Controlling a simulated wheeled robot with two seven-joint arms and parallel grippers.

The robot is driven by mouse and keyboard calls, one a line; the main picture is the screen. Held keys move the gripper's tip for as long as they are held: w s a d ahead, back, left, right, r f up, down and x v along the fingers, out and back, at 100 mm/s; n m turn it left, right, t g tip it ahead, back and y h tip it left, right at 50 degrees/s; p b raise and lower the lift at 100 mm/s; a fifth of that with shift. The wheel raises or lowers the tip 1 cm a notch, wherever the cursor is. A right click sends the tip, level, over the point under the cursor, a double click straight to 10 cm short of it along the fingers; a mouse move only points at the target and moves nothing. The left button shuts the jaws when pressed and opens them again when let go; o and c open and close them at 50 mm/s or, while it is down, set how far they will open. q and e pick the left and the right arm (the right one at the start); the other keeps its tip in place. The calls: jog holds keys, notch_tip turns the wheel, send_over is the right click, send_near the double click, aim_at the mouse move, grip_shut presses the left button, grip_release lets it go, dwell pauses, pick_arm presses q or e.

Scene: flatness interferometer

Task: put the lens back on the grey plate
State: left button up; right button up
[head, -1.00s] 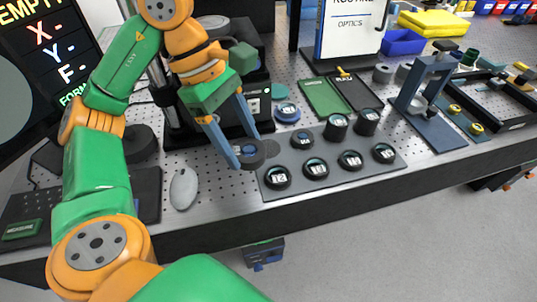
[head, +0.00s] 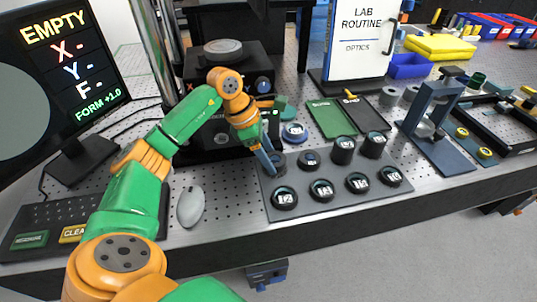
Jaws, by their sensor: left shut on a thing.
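The grey plate (head: 338,172) lies on the perforated bench top, with several dark round lenses in two rows. My left gripper (head: 270,162) is shut on a dark ring-shaped lens (head: 279,158) at the plate's back left corner. The fingers partly hide this lens. It is over or on the plate; I cannot tell whether it touches. The small lens (head: 311,160) is just to its right, and the lens (head: 284,197) at the front left is nearer to me. My right gripper is out of view.
The black instrument (head: 225,95) stands behind my left arm. A blue-and-white round piece (head: 294,132), a green mat (head: 331,119) and a dark mat (head: 366,114) lie behind the plate. A blue stand (head: 437,145) is to the right. A grey mouse (head: 190,207) lies left.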

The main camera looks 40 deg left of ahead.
pick_arm(q)
jog(key=shift+f, duration=0.85)
jog(key=o, duration=1.5)
jog(key=shift+o, duration=0.2)
jog(key=shift+r, duration=0.1)
jog(key=shift+r, duration=0.3)
jog(key=v, duration=1.1)
jog(key=shift+a+r, duration=0.2)
jog(key=shift+r, duration=0.1)
jog(key=shift+s, duration=0.15)
